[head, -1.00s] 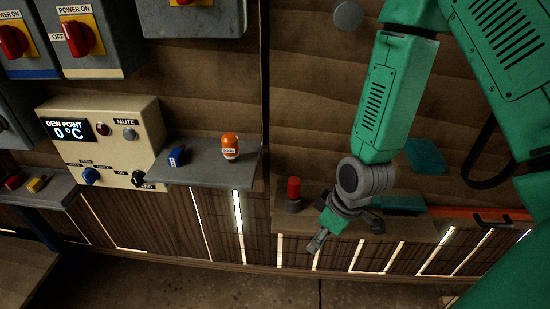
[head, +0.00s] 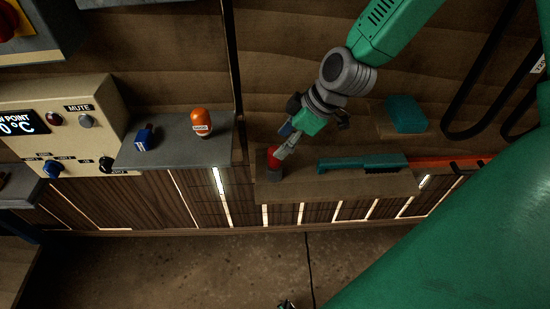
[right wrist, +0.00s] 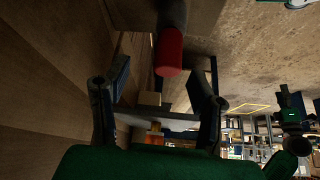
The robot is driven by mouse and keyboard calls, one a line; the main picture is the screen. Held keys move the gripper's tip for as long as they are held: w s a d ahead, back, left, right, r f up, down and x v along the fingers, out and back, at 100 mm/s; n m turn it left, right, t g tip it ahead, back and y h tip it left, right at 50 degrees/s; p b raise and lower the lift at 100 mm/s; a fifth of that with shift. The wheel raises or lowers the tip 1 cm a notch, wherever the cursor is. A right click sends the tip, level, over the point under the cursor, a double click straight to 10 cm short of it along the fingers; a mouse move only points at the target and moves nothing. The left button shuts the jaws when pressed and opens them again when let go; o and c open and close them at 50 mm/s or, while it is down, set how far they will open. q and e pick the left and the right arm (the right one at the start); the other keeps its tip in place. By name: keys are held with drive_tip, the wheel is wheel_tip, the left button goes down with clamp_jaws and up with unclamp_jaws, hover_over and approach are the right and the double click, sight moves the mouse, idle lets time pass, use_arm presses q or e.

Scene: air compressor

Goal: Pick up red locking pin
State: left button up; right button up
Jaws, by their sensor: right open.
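The red locking pin (head: 273,158) stands on the wooden ledge, a red cylinder on a grey lower part. In the head view my right gripper (head: 284,147) is right beside and above it, partly overlapping it. In the right wrist view the red pin (right wrist: 169,52) shows beyond the fingers, near the middle, its rounded red end towards me. My right gripper (right wrist: 160,92) is open there, its two fingers wide apart with nothing between them. Contact with the pin cannot be made out. I cannot make out my left gripper.
A teal-handled brush (head: 360,161) lies on the ledge to the right, with a teal block (head: 405,114) behind it. A grey shelf (head: 175,150) at left holds an orange-topped item (head: 202,122) and a blue item (head: 145,138). The cream dew point panel (head: 75,95) stands further left.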

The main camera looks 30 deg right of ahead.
sight(273, 157)
drive_tip(key=f, duration=0.1)
drive_tip(key=a+f+b, duration=0.1)
drive_tip(key=f, duration=0.1)
drive_tip(key=shift+f, duration=0.25)
drive_tip(key=shift+w+a+f, duration=0.35)
drive_tip(key=shift+a+f, duration=0.25)
drive_tip(key=shift+a, duration=0.15)
drive_tip(key=shift+w+a, duration=0.1)
use_arm(q)
drive_tip(key=shift+a+f, duration=0.4)
drive_tip(key=shift+f, duration=0.3)
drive_tip(key=shift+d, duration=0.25)
use_arm(e)
drive_tip(key=shift+d+f, duration=0.1)
drive_tip(key=shift+d, duration=0.35)
clamp_jaws()
